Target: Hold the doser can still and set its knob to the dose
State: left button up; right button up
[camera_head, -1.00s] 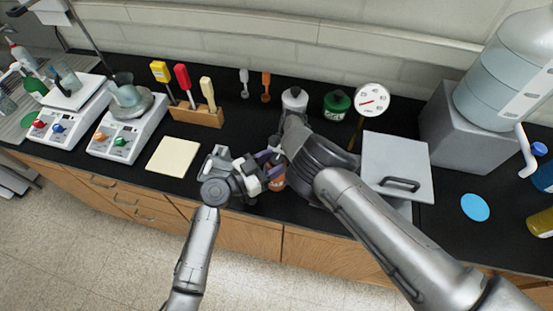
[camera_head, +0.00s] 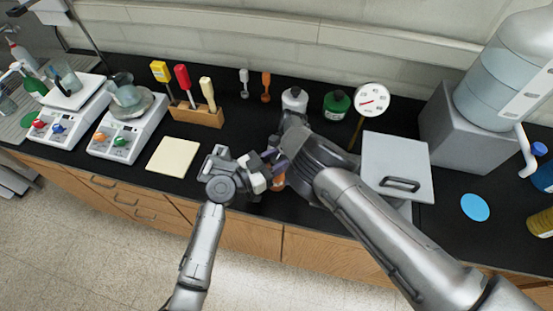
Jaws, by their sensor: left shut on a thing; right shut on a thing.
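The doser can (camera_head: 279,183) is a small orange-brown can near the counter's front edge, mostly covered by my grippers. My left gripper (camera_head: 268,157) comes in from the left and is shut at the can's top, where the knob would be. The knob itself and its dose setting are hidden behind the fingers. My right gripper (camera_head: 278,173) reaches in from the right, below the left one, and is shut on the can's body. Its grip is partly hidden by its own dark wrist and the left fingers.
Behind stand a white-capped bottle (camera_head: 294,100), a green-capped jar (camera_head: 336,104) and a dial gauge (camera_head: 372,99). A tool block (camera_head: 196,116) and cream pad (camera_head: 173,157) are left. Black counter between pad and grippers is clear.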

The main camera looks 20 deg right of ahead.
pick_arm(q)
jog(key=shift+m+g, duration=0.3)
jog(key=m+g, duration=0.3)
jog(key=g, duration=0.1)
jog(key=shift+w+g, duration=0.1)
jog(key=shift+g, duration=0.3)
jog(key=shift+m+g+y, duration=0.3)
jog(key=shift+m+g, duration=0.8)
jog(key=shift+g, duration=0.9)
jog(key=o, duration=0.7)
jog(key=v, duration=1.2)
jog(key=shift+r, duration=0.15)
